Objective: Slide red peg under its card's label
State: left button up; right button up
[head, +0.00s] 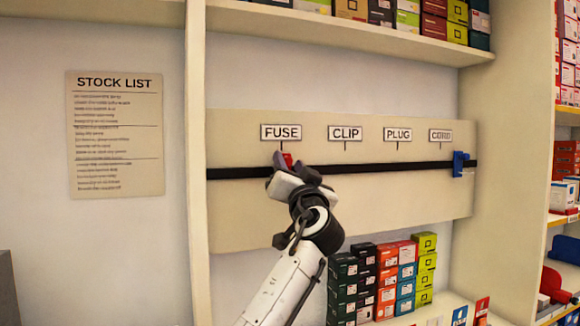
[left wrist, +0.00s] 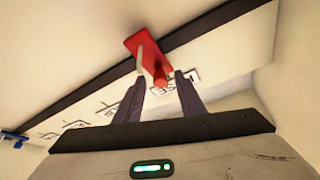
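The red peg (head: 287,159) sits on the black rail (head: 370,167), just below and slightly right of the FUSE label (head: 281,132). My left gripper (head: 287,172) is at this peg and covers its lower part in the head view. In the left wrist view, the red peg (left wrist: 150,48) has a round knob between the two fingertips of my left gripper (left wrist: 162,78). Gaps show on both sides of the knob, so the fingers look open around it. The CLIP (head: 345,133), PLUG (head: 397,134) and CORD (head: 440,135) labels are to the right. My right gripper is out of view.
A blue peg (head: 460,163) sits at the rail's right end, right of CORD. A STOCK LIST card (head: 115,135) hangs at left; its small lines are illegible. Stacked boxes (head: 385,280) stand below the board, and more boxes fill the shelf above. The rail between the pegs is clear.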

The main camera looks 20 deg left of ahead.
pick_arm(q)
jog(key=shift+s+d, duration=0.1)
